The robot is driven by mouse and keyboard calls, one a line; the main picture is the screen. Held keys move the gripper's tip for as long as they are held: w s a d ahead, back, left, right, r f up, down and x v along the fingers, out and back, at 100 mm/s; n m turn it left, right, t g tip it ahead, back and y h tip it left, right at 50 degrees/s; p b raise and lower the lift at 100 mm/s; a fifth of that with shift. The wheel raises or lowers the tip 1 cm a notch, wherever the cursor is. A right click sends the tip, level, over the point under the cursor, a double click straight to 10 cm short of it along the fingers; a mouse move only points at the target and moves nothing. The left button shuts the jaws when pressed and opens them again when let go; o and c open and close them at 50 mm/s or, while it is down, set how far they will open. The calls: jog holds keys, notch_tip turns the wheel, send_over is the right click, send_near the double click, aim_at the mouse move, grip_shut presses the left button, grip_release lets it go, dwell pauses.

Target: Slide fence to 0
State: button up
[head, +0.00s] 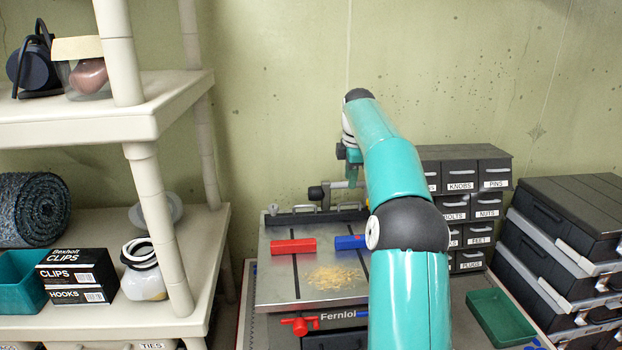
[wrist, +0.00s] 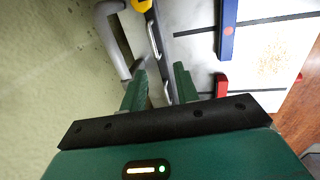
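The machine table (head: 285,262) is a grey metal top with dark slots. The fence (head: 300,218) is a long black bar along its back edge, with silver handles on it. In the wrist view the fence (wrist: 160,30) runs down the picture between my two green fingers. My gripper (wrist: 160,70) is open, with a gap between the fingers. In the head view my gripper (head: 353,172) hangs above the back of the table, partly hidden by my arm. I cannot tell how far above the fence the fingertips are. No scale or zero mark is readable.
A red block (head: 293,246) and a blue block (head: 350,242) lie on the table by sawdust (head: 334,278). Labelled drawers (head: 460,186) and black cases (head: 570,220) stand right; a green tray (head: 500,318) lies in front. A shelf (head: 180,105) stands left.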

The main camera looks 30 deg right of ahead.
notch_tip(320, 180, up, 5)
jog(key=s+a+r+m, duration=0.1)
jog(key=s+a, duration=0.3)
jog(key=a, duration=0.5)
jog(key=s+a+r+m+h, duration=0.1)
jog(key=s+a+m, duration=0.1)
jog(key=s+a, duration=0.3)
jog(key=shift+s+a+r+m+t, duration=0.15)
jog(key=shift+s+a+m+t, duration=0.2)
jog(key=shift+a, duration=1.55)
